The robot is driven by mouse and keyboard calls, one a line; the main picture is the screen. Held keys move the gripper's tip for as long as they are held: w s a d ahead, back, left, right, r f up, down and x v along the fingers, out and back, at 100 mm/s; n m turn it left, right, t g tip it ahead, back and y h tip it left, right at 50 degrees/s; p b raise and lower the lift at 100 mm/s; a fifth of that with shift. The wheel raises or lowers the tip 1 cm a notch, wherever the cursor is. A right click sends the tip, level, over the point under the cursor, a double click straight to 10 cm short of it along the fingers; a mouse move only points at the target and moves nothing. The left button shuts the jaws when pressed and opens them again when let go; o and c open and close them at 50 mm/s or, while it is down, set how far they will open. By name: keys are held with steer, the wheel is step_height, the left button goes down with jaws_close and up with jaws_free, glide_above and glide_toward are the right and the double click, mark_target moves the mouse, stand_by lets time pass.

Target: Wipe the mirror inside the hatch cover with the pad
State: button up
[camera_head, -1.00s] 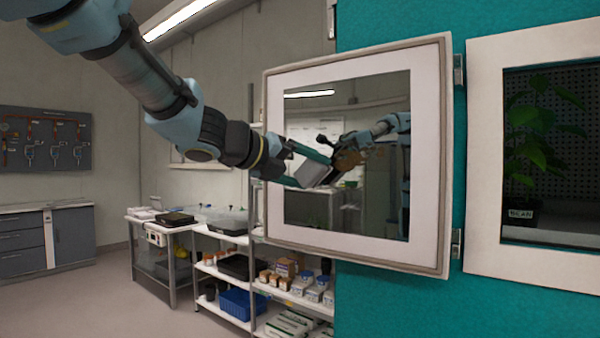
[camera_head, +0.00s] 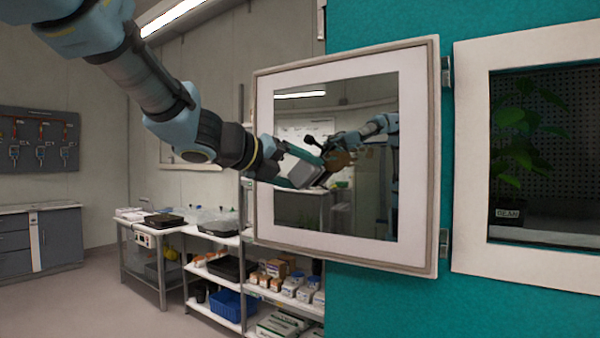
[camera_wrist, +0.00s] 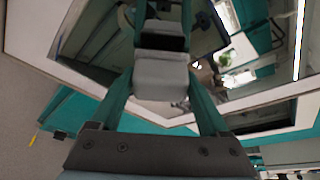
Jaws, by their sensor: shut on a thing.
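The mirror (camera_head: 350,210) is set in a white panel on the inside of the hatch cover (camera_head: 410,210), which stands swung open to the left of the chamber opening. My gripper (camera_head: 290,175) is at the mirror's left part, around mid-height. Its teal fingers are shut on the grey pad (camera_head: 303,174). The pad also shows between the fingers in the wrist view (camera_wrist: 160,77). The pad's face is close to the mirror, near its own reflection; I cannot tell whether they touch. The mirror also reflects my arm.
The chamber opening (camera_head: 540,230) at right holds a potted plant (camera_head: 515,150). The teal wall (camera_head: 375,300) carries the cover's hinges. Shelves (camera_head: 225,315) with boxes and a blue bin (camera_head: 232,303) stand behind and below the cover. Open floor lies at lower left.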

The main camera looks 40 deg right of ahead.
steer(key=shift+w+d, duration=0.25)
steer(key=shift+d, duration=0.45)
steer(key=shift+s, duration=0.15)
